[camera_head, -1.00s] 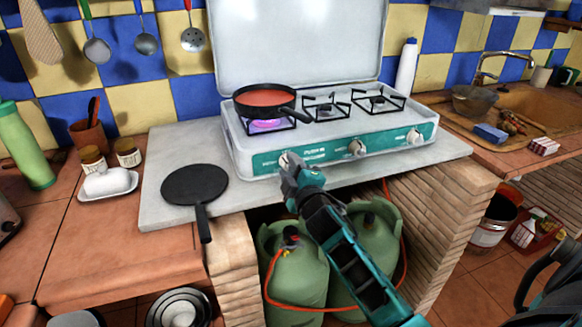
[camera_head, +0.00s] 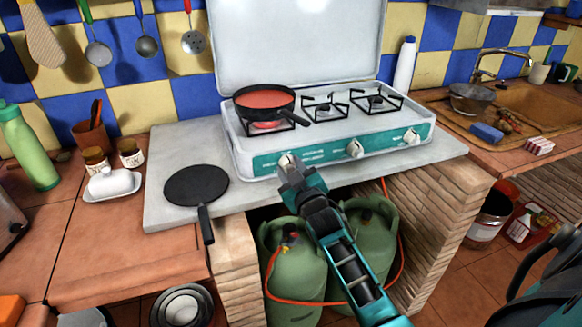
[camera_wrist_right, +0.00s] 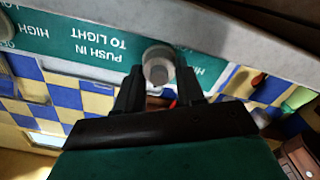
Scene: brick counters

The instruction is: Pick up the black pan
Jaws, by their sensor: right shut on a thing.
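A flat round black pan (camera_head: 196,185) lies on the grey slab left of the stove (camera_head: 245,163), its handle pointing toward the front edge. A second dark pan (camera_head: 297,117) holding red sauce (camera_head: 264,98) sits on the stove's left burner, handle pointing right. My right gripper (camera_head: 289,163) is at the stove's left knob. In the right wrist view, my gripper's fingers (camera_wrist_right: 158,80) are on either side of the knob (camera_wrist_right: 157,63), shut on it. Neither pan is held. My left gripper does not show.
Two green gas bottles (camera_head: 291,270) with an orange hose stand under the slab. A white butter dish (camera_head: 112,184), jars (camera_head: 131,153) and a green bottle (camera_head: 28,147) stand at left. The sink (camera_head: 535,105) is at right. The tiled counter front left is mostly clear.

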